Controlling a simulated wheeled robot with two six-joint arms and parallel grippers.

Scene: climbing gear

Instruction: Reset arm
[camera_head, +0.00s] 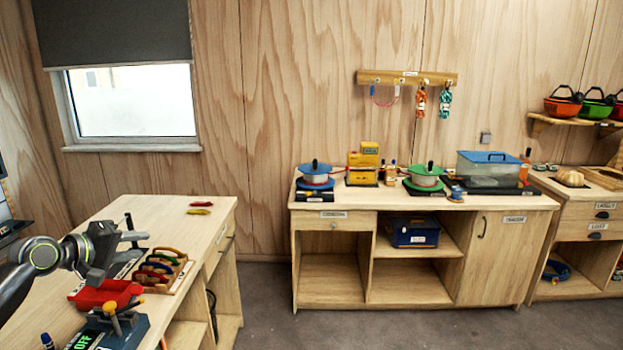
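My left arm comes in from the left edge, and its gripper (112,248) hangs over the left workbench. The gripper is above and behind a red object (106,294) on that bench; I cannot tell whether they touch. The gripper is small and seen from the side, so I cannot tell whether its fingers are open or shut. My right arm and gripper do not show.
The left workbench (160,218) holds a wooden rack of colored carabiners (158,270) and a dark device (110,335). The far cabinet (420,200) carries spools and a clear blue-lidded box (488,167). Grey floor (360,328) lies open between the benches.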

